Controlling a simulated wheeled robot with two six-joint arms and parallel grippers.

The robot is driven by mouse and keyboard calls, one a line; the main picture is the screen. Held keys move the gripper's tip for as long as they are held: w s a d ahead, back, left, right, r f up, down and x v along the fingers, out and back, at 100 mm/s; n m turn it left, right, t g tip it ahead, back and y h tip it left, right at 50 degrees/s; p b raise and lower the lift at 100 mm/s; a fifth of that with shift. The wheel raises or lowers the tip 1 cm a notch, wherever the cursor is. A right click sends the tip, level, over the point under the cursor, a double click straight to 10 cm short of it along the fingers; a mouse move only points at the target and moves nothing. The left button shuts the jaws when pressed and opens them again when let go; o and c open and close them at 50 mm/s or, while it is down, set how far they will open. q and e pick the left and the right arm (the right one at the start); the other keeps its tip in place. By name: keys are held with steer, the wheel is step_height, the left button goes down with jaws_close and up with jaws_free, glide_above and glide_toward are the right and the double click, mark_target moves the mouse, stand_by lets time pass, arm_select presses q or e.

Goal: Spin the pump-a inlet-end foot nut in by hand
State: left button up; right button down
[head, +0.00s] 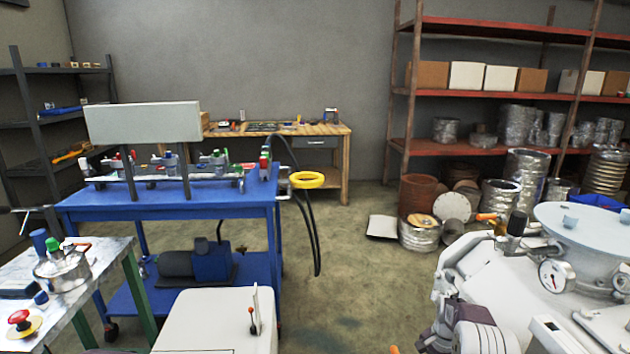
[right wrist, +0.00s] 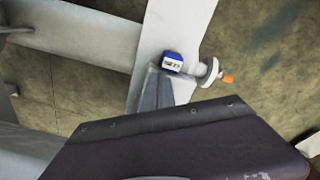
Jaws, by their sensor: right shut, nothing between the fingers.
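In the right wrist view, my right gripper (right wrist: 155,92) shows as a grey wedge, shut and empty, beyond a dark panel that hides much of the picture. A blue block with a white label (right wrist: 172,62) and an orange-tipped round fitting (right wrist: 211,73) are close by. My left gripper is not in view.
A blue cart (head: 190,200) carries several fittings, with a yellow ring (head: 306,180) and black hoses at its right. A metal-topped bench (head: 95,275) stands at the left. A white box (head: 215,322) is at the front. Floor (head: 350,285) is open between cart and machine.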

steer(key=shift+a+r+p, duration=0.1)
steer(key=shift+r+p, duration=0.1)
steer(key=shift+p, duration=0.15)
steer(key=shift+s+a+f, duration=0.1)
steer(key=shift+f, duration=0.05)
step_height(320, 180, up, 6)
steer(key=p, duration=0.5)
steer(key=shift+s, duration=0.1)
